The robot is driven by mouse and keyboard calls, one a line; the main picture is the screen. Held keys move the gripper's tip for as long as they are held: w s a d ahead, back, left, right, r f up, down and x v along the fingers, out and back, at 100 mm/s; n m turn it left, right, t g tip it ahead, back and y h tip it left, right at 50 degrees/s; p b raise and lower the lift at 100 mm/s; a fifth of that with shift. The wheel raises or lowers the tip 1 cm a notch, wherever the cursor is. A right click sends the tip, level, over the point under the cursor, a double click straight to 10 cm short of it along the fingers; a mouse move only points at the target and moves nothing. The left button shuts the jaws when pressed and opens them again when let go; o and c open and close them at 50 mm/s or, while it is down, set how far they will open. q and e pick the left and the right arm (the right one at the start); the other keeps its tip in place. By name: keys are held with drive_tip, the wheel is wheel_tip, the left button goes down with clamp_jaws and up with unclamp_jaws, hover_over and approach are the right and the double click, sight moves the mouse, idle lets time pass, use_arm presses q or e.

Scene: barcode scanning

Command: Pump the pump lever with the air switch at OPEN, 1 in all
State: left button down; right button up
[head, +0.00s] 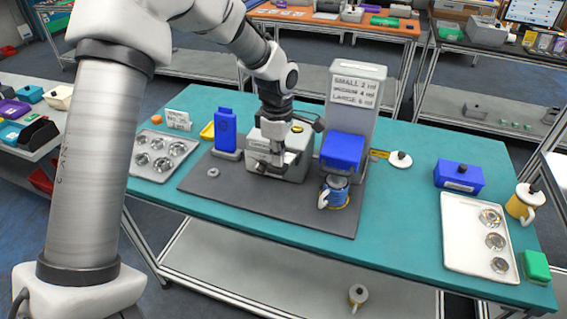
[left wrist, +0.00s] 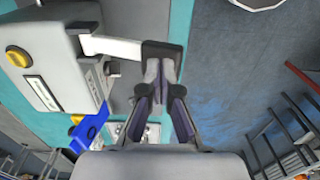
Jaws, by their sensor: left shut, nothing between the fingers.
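The pump unit is a grey box (head: 292,168) on the dark mat, with a yellow knob (head: 297,128) on top; the knob also shows in the left wrist view (left wrist: 18,57). In that view a white lever arm (left wrist: 112,45) with a dark grip (left wrist: 172,54) sticks out from the box. My left gripper (head: 276,163) is over the front of the box. Its fingers are shut and empty, and the tips (left wrist: 160,72) overlap the dark grip; I cannot tell if they touch it. The knob's setting is too small to read. My right gripper is not in view.
A blue mug (head: 333,194) stands under the blue dispenser head (head: 342,151) of a tall grey sign stand (head: 354,100). A blue bottle-like block (head: 225,132) stands left of the box. Trays with metal cups lie left (head: 139,172) and right (head: 462,253). The mat's front is mostly clear.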

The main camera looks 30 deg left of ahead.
use_arm(q)
drive_tip(key=shift+f+b, duration=1.75)
drive_tip(key=shift+f, duration=1.75)
wheel_tip(320, 180, up, 9)
drive_tip(key=p, duration=0.8)
drive_tip(key=shift+f, duration=0.1)
wheel_tip(320, 180, up, 4)
drive_tip(key=p, duration=0.3)
